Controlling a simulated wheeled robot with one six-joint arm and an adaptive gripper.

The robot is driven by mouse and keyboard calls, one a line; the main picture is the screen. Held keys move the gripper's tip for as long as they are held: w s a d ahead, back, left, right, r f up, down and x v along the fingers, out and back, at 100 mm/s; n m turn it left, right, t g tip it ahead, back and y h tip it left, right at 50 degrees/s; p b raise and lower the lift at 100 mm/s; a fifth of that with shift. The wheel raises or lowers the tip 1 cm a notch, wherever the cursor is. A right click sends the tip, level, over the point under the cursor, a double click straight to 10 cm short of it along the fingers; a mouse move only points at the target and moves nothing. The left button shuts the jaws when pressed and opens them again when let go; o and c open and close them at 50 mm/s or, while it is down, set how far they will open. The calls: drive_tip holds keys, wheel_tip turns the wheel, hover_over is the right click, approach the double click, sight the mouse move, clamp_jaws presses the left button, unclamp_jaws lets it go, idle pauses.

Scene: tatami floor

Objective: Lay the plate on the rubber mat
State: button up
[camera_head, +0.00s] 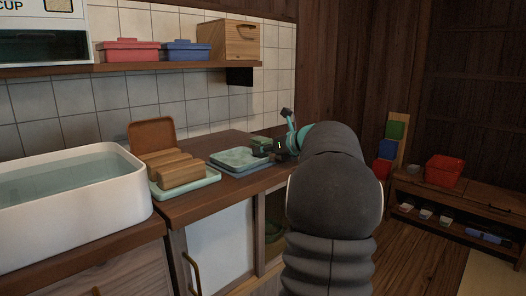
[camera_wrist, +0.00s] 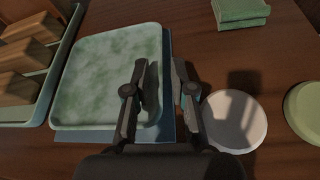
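The square plate (camera_wrist: 103,72), marbled pale green and white, lies on the blue-grey rubber mat (camera_wrist: 168,134) in the wrist view. Mat shows along its right and near edges. In the head view the plate (camera_head: 238,157) lies flat on the counter's mat. My gripper (camera_wrist: 166,68) is over the plate's right edge, its left finger over the plate and its right finger just outside. A narrow gap shows between the fingers, and I see nothing clamped there. In the head view my arm hides most of my gripper.
A tray (camera_wrist: 39,110) with several wooden blocks stands close left of the plate. A white round dish (camera_wrist: 236,121) and a green round one (camera_wrist: 306,102) lie to the right. Folded green cloths (camera_wrist: 240,12) lie behind. A water-filled basin (camera_head: 75,205) stands at the far left.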

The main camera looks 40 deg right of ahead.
drive_tip(key=shift+r, duration=0.15)
drive_tip(key=shift+s+r, duration=0.15)
drive_tip(key=shift+s, duration=0.1)
drive_tip(key=v, duration=1)
drive_tip(key=shift+s+d, duration=0.1)
drive_tip(key=shift+s, duration=0.05)
drive_tip(key=shift+s+r, duration=0.25)
drive_tip(key=shift+s, duration=0.35)
